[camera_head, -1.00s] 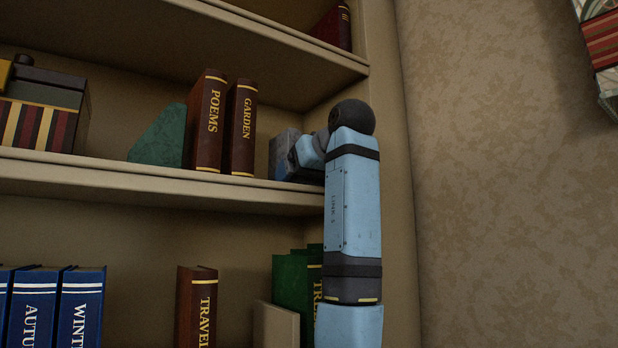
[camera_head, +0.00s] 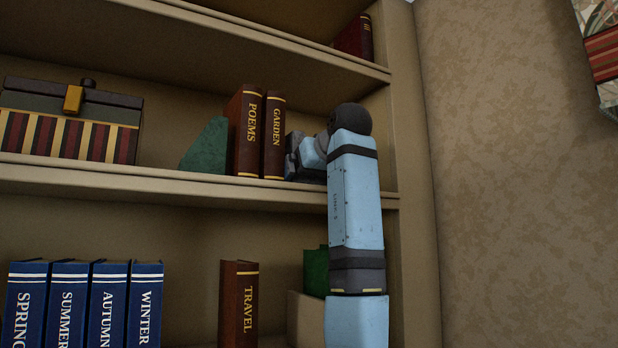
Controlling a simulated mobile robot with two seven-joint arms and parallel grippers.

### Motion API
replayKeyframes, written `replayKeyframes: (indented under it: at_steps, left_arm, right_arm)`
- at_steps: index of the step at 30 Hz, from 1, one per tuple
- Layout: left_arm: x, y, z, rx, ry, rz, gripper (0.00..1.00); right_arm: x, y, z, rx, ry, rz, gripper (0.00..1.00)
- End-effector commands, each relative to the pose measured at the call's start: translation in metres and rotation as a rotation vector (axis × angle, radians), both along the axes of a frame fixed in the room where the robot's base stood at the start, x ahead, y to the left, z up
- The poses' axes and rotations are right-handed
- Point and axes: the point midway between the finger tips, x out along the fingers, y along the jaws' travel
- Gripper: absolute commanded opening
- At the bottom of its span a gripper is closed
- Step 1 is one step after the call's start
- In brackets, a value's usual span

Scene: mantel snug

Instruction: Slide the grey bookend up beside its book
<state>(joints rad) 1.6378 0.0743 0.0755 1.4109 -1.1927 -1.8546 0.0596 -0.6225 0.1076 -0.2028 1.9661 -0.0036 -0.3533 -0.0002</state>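The grey bookend (camera_head: 293,140) stands on the middle shelf, just right of the brown GARDEN book (camera_head: 274,135). No gap shows between them, but the gripper hides much of the bookend and I cannot tell if they touch. The brown POEMS book (camera_head: 246,132) stands left of GARDEN.
A green bookend (camera_head: 206,148) leans up to POEMS from the left. A striped chest (camera_head: 70,122) stands further left. Blue books (camera_head: 67,305), a TRAVEL book (camera_head: 238,305) and a green book (camera_head: 316,271) are on the shelf below. The cabinet's right side (camera_head: 412,170) is close to my arm.

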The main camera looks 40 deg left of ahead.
Motion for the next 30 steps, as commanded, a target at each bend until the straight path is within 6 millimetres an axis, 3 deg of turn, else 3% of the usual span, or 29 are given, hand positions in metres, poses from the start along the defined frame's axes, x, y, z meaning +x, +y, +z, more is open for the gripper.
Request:
replayKeyframes:
  at_steps: [14, 30]
  left_arm:
    - [-0.002, -0.006, 0.002, 0.0, -0.001, -0.001, 1.0]
    - [-0.031, -0.102, 0.043, 0.001, -0.001, -0.002, 1.0]
  right_arm:
    - [-0.001, 0.0, -0.005, -0.003, 0.003, 0.003, 1.0]
    - [-0.002, 0.0, -0.025, -0.022, -0.01, 0.036, 1.0]
